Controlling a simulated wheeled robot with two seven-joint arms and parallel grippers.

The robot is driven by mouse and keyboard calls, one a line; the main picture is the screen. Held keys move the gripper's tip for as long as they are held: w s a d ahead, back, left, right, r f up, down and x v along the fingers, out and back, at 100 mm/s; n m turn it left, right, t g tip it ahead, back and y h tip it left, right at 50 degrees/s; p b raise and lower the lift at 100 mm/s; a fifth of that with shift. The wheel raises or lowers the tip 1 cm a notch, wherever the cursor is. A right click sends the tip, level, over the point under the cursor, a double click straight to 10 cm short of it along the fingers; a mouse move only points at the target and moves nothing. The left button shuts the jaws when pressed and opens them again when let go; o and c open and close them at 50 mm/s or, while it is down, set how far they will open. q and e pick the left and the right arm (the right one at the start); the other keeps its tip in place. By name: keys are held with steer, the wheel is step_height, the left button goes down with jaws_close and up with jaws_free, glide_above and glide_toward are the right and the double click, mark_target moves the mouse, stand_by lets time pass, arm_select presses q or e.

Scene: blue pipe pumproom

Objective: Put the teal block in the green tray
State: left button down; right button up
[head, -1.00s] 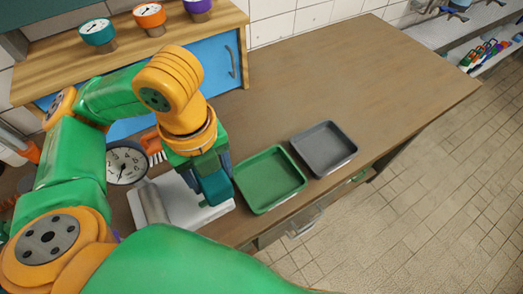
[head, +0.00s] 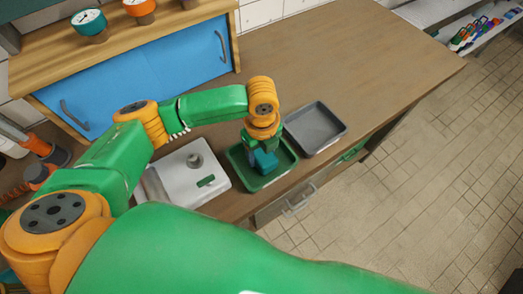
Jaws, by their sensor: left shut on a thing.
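My left gripper (head: 262,153) is over the green tray (head: 287,169), pointing down, shut on the teal block (head: 265,161). The block is within the tray's outline, but I cannot tell whether it touches the tray floor. The gripper and block hide part of the tray's inside. My right gripper is not in view.
A grey tray (head: 316,127) stands just beyond and right of the green tray. A white board (head: 205,189) with a grey knob and green piece lies to the left. A blue-doored cabinet (head: 140,82) stands behind. The counter's far right is clear.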

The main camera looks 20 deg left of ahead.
mark_target(262, 152)
arm_select(q)
steer(key=shift+f, duration=0.1)
steer(key=shift+c, duration=0.6)
jaws_free()
step_height(262, 152, up, 12)
steer(key=shift+r+b, duration=0.2)
steer(key=shift+b, duration=0.15)
